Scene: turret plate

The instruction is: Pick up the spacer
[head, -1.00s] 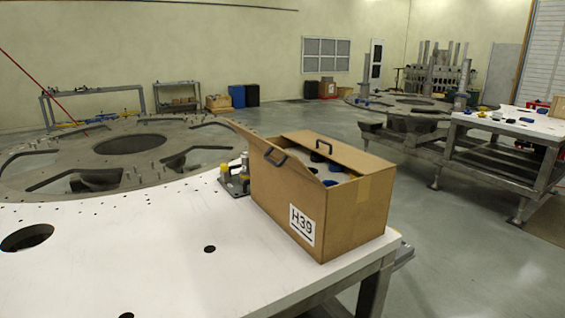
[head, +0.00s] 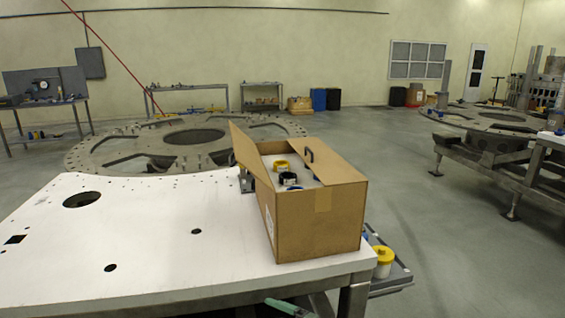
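An open cardboard box (head: 318,222) stands at the right corner of the white table plate (head: 150,240). Its flaps are folded up and outward. Inside it are several round parts, among them a yellow ring-like part (head: 281,166), a black one (head: 289,179) and a blue-edged one (head: 294,188). I cannot tell which of these, if any, is the spacer. The box walls hide the lower part of its contents. Neither of my grippers shows in the head view.
A yellow-lidded container (head: 383,262) sits on a lower grey shelf right of the table. A green object (head: 285,307) shows below the front edge. A large round turret plate (head: 110,150) lies behind the table. The floor to the right is open.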

